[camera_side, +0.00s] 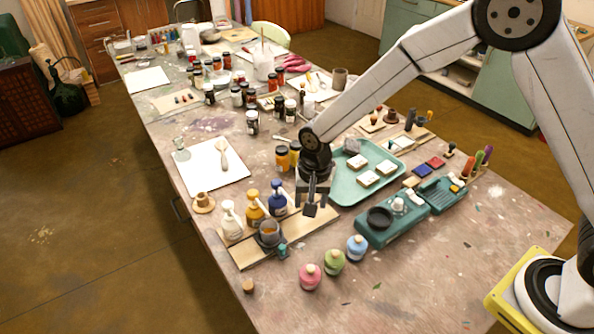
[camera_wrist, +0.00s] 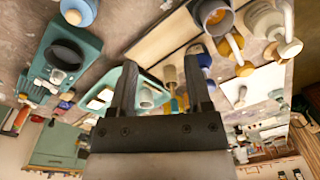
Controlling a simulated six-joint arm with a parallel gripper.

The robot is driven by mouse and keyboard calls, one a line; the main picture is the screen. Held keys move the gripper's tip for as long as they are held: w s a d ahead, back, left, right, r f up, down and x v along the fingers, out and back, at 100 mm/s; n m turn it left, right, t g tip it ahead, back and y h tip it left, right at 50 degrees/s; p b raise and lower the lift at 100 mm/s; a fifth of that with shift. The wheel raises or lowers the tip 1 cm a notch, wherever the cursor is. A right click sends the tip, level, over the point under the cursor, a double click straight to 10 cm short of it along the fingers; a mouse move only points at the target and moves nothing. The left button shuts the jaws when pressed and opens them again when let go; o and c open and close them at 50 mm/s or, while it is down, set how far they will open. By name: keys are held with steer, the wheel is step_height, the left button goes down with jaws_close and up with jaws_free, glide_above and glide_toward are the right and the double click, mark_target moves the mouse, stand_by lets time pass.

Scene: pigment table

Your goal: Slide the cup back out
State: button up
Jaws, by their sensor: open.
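A grey cup (camera_side: 269,236) with an orange inside stands on a pale wooden board (camera_side: 303,225), in front of the yellow pump bottle (camera_side: 252,206). It also shows at the top of the wrist view (camera_wrist: 212,14), close to the yellow pump. A white pump bottle (camera_side: 231,224) and a blue pump bottle (camera_side: 278,198) stand on either side of the yellow one. My gripper (camera_side: 311,203) is open and empty over the board, to the right of the cup and apart from it. Its two spread fingers also show in the wrist view (camera_wrist: 162,75).
Pink (camera_side: 311,277), green (camera_side: 334,262) and light blue (camera_side: 357,248) bottles stand near the front edge. A teal device (camera_side: 392,225) and a teal tray (camera_side: 345,190) lie right of my gripper. A small cork-like piece (camera_side: 249,286) lies left. The front right tabletop is clear.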

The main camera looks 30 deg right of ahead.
mark_target(282, 246)
steer(key=a+f, duration=0.1)
steer(key=a, duration=0.1)
steer(key=w+a+f+m, duration=0.1)
steer(key=a+f, duration=0.1)
steer(key=a+f+m, duration=0.1)
steer(key=a+f, duration=0.1)
steer(key=shift+w+a+f+g, duration=0.2)
steer(key=shift+w+a+g, duration=0.1)
steer(key=shift+w+a, duration=0.1)
steer(key=shift+f, duration=0.1)
steer(key=shift+f, duration=3.75)
jaws_close()
